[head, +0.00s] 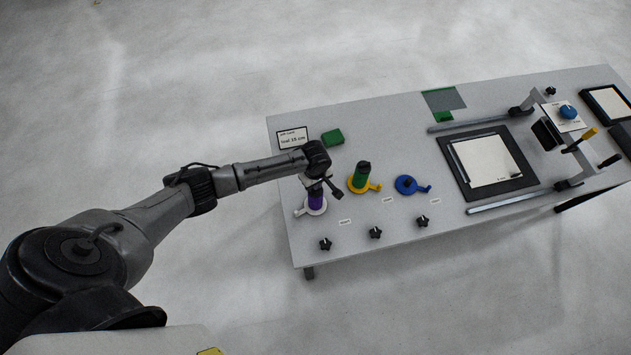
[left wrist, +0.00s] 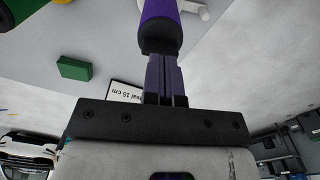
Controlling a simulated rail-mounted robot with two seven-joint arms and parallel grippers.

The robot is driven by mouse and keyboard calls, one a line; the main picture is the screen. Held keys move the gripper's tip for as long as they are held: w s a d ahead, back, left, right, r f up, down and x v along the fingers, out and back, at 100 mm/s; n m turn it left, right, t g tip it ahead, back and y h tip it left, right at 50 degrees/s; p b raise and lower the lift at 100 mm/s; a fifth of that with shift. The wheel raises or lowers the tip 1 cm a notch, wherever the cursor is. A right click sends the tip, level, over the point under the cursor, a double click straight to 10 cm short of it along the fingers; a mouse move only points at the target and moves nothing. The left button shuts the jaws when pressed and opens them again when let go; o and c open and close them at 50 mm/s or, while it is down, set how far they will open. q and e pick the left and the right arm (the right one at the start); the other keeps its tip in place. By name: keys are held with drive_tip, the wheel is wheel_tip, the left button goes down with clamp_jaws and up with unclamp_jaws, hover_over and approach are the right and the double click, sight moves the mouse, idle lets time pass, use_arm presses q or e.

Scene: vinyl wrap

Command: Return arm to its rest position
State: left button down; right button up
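My left gripper (head: 325,187) reaches in from the left, at the purple roll (head: 316,199) on its white holder (head: 310,208). In the left wrist view its fingers (left wrist: 167,78) look close together and their tips meet the black end of the purple roll (left wrist: 160,14). Whether they grip that end or only overlap it in the picture is unclear. The roll appears to be on its holder. My right gripper is not in view.
A green roll (head: 362,176) stands on a yellow holder to the right, beside an empty blue holder (head: 406,185). A small green block (head: 332,137) and a label sign (head: 292,138) lie behind. Several black knobs line the front of the table (head: 300,243).

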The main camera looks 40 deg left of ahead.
use_arm(q)
drive_tip(key=shift+r+p, duration=0.45)
drive_tip(key=shift+r, duration=2.35)
